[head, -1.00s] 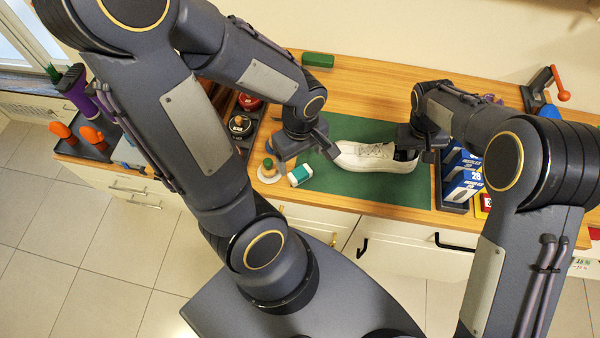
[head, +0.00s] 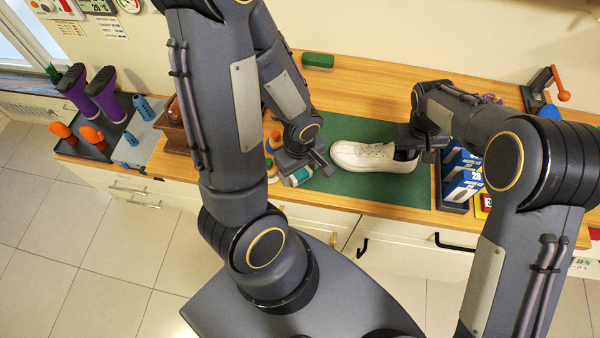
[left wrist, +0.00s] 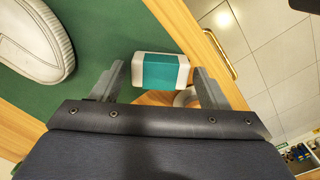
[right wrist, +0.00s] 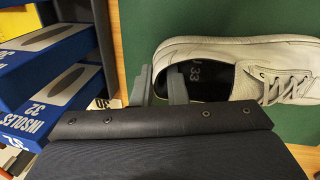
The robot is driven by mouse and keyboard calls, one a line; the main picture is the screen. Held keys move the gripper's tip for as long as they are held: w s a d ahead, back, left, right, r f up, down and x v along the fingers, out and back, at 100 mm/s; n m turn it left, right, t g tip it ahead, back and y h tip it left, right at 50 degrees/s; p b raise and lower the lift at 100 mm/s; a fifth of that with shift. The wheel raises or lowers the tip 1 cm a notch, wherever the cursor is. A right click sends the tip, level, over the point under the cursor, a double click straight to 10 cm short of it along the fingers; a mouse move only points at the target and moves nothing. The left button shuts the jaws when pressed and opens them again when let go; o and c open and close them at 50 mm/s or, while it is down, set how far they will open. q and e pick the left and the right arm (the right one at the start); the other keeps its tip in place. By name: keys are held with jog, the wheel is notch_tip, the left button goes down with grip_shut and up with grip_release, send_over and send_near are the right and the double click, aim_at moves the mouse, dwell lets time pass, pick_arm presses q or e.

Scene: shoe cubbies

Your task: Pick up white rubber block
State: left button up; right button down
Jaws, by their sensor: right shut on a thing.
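The white rubber block (left wrist: 160,71) has a teal band around its middle and lies on the green mat near the table's front edge. In the head view the block (head: 299,176) shows just below my left gripper (head: 312,172). In the left wrist view my left gripper (left wrist: 160,82) is open, with its fingers spread on either side of the block's near side. My right gripper (right wrist: 163,88) is shut on the heel edge of the white shoe (right wrist: 245,65). The shoe (head: 372,157) rests on the green mat.
The green mat (head: 350,188) covers the middle of the table. Insole boxes (head: 462,185) stand to the right of the shoe. A round wooden-and-white item (left wrist: 186,97) sits close beside the block. A green brush (head: 318,61) lies at the back.

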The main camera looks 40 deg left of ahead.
aim_at(300, 172)
pick_arm(q)
jog(key=c, duration=0.8)
jog(key=shift+r, duration=0.1)
jog(key=shift+c, duration=0.2)
notch_tip(300, 172, up, 10)
